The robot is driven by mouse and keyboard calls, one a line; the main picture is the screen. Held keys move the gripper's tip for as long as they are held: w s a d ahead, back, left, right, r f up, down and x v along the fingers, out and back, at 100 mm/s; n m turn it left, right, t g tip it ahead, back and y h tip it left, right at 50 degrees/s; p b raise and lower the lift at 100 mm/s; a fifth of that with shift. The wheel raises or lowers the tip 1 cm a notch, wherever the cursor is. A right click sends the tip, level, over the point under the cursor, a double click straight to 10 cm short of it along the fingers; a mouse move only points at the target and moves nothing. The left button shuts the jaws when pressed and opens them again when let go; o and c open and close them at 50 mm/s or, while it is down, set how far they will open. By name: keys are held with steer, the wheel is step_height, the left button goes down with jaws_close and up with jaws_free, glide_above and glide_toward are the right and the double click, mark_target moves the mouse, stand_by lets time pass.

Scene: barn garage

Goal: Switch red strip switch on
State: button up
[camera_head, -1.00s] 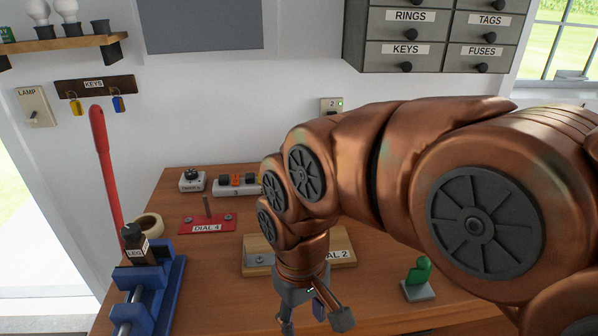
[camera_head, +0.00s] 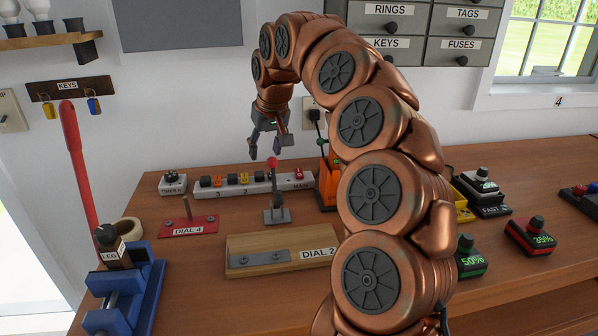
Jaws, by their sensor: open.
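A white power strip (camera_head: 262,188) lies along the back of the workbench, with several black and orange pieces and number labels on it. A red switch (camera_head: 299,174) sits near its right end, by a label that seems to read MAIN. I cannot tell which way the switch is tipped. My gripper (camera_head: 266,150) is open and empty, pointing down above the strip and left of the red switch, apart from it.
A grey lever with a red knob (camera_head: 272,163) stands in front of the strip, below my gripper. An orange holder (camera_head: 328,186) stands right of the strip. A DIAL 2 board (camera_head: 280,252) and a DIAL 4 plate (camera_head: 189,226) lie nearer. Wall drawers (camera_head: 410,30) hang above right.

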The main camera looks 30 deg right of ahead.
mark_target(299, 171)
steer(key=w+d+f+m+h, duration=0.1)
steer(key=w+d+m, duration=0.1)
steer(key=d, duration=0.4)
steer(key=w+d+f+m, duration=0.1)
steer(key=d+f, duration=0.1)
steer(key=d, duration=0.4)
steer(key=shift+h, duration=0.3)
steer(key=x, duration=0.6)
steer(key=p+x, duration=0.1)
steer(key=x, duration=0.5)
steer(key=shift+w+d+r, duration=0.1)
steer(key=shift+w+d, duration=0.1)
steer(key=shift+d, duration=0.05)
jaws_close()
